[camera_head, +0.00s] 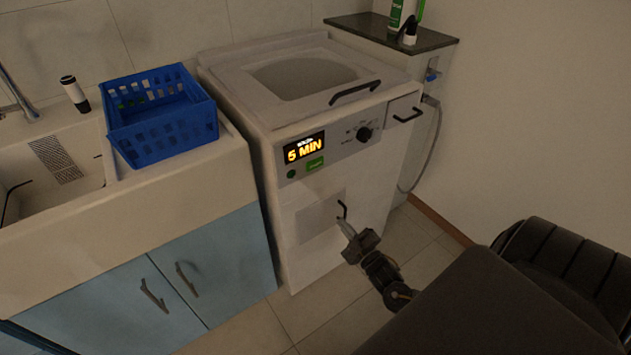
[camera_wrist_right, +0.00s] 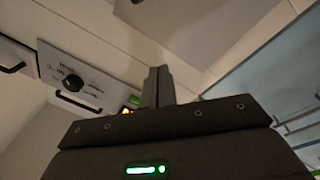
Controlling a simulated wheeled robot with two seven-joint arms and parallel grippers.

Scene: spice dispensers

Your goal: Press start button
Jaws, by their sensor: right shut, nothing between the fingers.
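The washing machine (camera_head: 285,215) stands in the middle of the head view. Its front panel has a lit display (camera_head: 305,149) reading "5 MIN". Below the display are a green rectangular button (camera_head: 315,163) and a small round green button (camera_head: 291,174); I cannot read the label on either. My right gripper (camera_head: 343,226) is shut and empty, in front of the lower front panel, below and right of the green button. In the wrist view the shut fingers (camera_wrist_right: 157,86) partly cover the panel, and the green button (camera_wrist_right: 134,100) shows just left of them. My left gripper is not in view.
The panel also has a black knob (camera_head: 364,134) and a drawer handle (camera_head: 408,115). A blue basket (camera_head: 160,125) sits on the sink counter (camera_head: 175,185) at left, above blue cabinets (camera_head: 215,265). A dark shelf (camera_head: 440,41) with bottles is at the back right.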

